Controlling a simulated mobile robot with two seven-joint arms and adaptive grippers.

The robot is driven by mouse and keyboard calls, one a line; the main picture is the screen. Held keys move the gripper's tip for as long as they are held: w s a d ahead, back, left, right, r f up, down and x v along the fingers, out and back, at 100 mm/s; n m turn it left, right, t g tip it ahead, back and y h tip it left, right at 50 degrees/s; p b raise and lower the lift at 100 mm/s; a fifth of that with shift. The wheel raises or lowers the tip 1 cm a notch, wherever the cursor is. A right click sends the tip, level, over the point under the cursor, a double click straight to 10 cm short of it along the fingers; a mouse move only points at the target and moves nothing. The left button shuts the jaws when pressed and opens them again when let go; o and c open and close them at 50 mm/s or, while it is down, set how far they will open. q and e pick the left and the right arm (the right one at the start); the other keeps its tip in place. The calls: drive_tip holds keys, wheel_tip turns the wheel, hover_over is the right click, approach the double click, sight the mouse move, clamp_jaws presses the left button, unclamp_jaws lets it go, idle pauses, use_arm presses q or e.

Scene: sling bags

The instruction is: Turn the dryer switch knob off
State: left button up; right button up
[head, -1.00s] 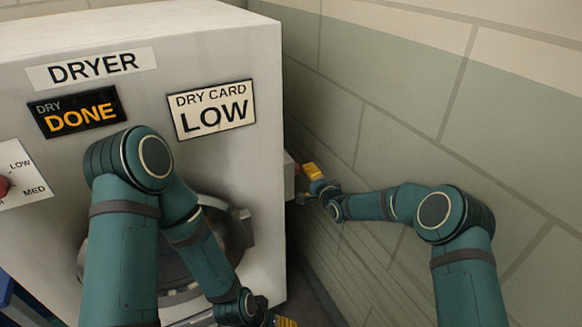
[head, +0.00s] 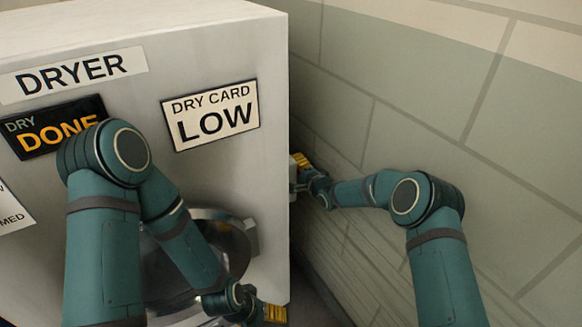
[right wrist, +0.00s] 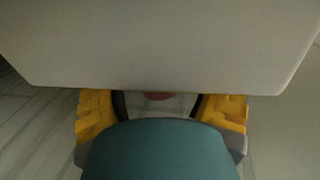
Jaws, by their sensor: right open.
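The white dryer (head: 215,60) fills the left of the head view. Its front has a "DRY DONE" display (head: 40,130) and a "DRY CARD LOW" sign (head: 210,115). My right gripper (head: 301,161) is at the dryer's right side, partly hidden by its edge. In the right wrist view it is open, its yellow fingers apart (right wrist: 160,108). A small red part (right wrist: 158,95), possibly the switch knob, shows between them, below a pale box edge (right wrist: 160,50). I cannot tell its setting or whether I touch it. My left gripper (head: 274,313) is low before the dryer; its opening is unclear.
A tiled wall (head: 430,90) runs close along the right, leaving a narrow gap beside the dryer. The round dryer door (head: 225,240) is partly behind my left arm.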

drive_tip(key=shift+w+a+f, duration=0.1)
drive_tip(key=shift+w+a, duration=0.1)
drive_tip(key=shift+w, duration=0.1)
drive_tip(key=c, duration=1.2)
drive_tip(key=shift+d+f+t+y, duration=0.1)
drive_tip(key=shift+f+t+y, duration=0.05)
drive_tip(key=shift+t+y, duration=0.55)
drive_tip(key=t+y, duration=0.2)
drive_tip(key=t, duration=0.1)
drive_tip(key=shift+r, duration=0.2)
drive_tip(key=o, duration=1.2)
